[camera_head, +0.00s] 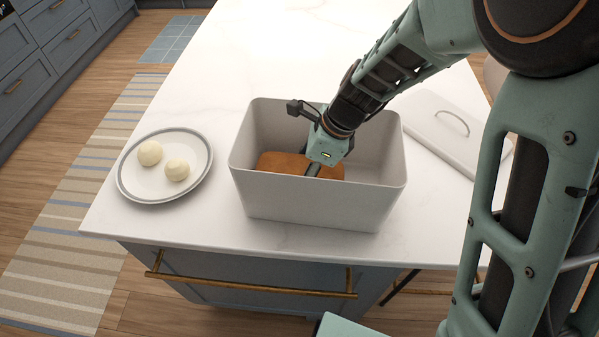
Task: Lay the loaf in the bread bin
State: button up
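The bread bin (318,200) is a light grey open box near the front edge of the white counter. A brown loaf (279,164) shows inside it, low down; the bin's front wall hides its lower part. My gripper (312,171) reaches down into the bin over the loaf from the upper right. Its fingers are mostly hidden by the gripper body and the bin wall, so I cannot tell whether they grip the loaf or are apart. I cannot tell whether the loaf touches the bin floor.
A grey-rimmed plate (139,184) with two pale round balls stands left of the bin. A light lid with a handle (451,137) lies on the counter to the right. The counter behind the bin is clear. A drawer with a brass handle (250,288) is below the front edge.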

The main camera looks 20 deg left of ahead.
jog(key=o, duration=1.6)
jog(key=shift+c, duration=0.2)
jog(key=shift+w+d+r, duration=0.1)
jog(key=shift+r, duration=0.4)
jog(key=p+v, duration=0.1)
jog(key=v, duration=1)
jog(key=shift+d+r, duration=0.1)
jog(key=shift+r, duration=0.1)
